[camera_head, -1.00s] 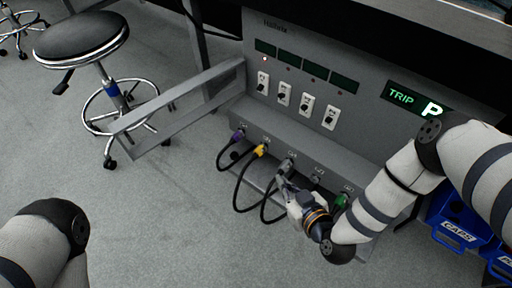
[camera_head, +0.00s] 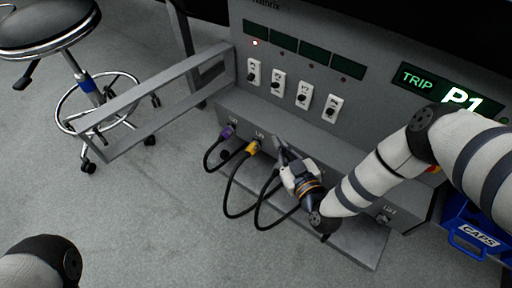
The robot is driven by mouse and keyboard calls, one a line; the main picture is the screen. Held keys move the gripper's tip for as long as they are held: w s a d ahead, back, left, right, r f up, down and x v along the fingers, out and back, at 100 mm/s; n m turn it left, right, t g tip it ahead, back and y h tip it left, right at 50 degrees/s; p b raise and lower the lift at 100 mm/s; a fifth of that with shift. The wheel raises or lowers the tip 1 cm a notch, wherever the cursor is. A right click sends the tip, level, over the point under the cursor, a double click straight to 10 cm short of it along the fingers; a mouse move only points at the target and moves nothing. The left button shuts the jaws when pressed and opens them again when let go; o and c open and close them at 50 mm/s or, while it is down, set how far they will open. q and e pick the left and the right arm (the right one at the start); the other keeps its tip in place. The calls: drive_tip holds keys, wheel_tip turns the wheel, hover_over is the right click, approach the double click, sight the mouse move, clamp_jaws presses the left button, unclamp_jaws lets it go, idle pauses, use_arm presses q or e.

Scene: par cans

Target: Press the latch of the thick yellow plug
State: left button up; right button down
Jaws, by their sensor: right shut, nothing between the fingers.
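The yellow plug (camera_head: 253,148) sits in a socket on the sloped grey ledge, with a black cable looping down from it. Its latch is too small to make out. My right gripper (camera_head: 281,154) is shut and empty, just right of the yellow plug, over the place of the grey plug, which it mostly hides. I cannot tell whether it touches anything.
A purple plug (camera_head: 226,132) is left of the yellow one. Several white switches (camera_head: 278,81) line the panel above. A display (camera_head: 440,88) reads TRIP P1. A grey rail (camera_head: 150,105) juts out left, near a stool (camera_head: 45,28). A blue CAPS bin (camera_head: 474,236) stands right.

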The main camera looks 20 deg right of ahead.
sight(256, 148)
use_arm(q)
drive_tip(key=shift+g, duration=0.4)
drive_tip(key=f+b, duration=0.1)
drive_tip(key=b, duration=0.1)
drive_tip(key=f+b, duration=0.4)
drive_tip(key=shift+s+d, duration=0.2)
drive_tip(key=shift+s, duration=0.1)
use_arm(e)
drive_tip(key=w+a+f, duration=0.3)
drive_tip(key=w+f, duration=0.1)
drive_tip(key=f, duration=0.1)
drive_tip(key=shift+w+a+f, duration=0.2)
drive_tip(key=shift+w+f, duration=0.05)
drive_tip(key=shift+f, duration=0.05)
use_arm(q)
drive_tip(key=shift+b, duration=0.35)
drive_tip(key=shift+f, duration=0.2)
use_arm(e)
drive_tip(key=shift+w+a+f, duration=0.2)
drive_tip(key=shift+f, duration=0.1)
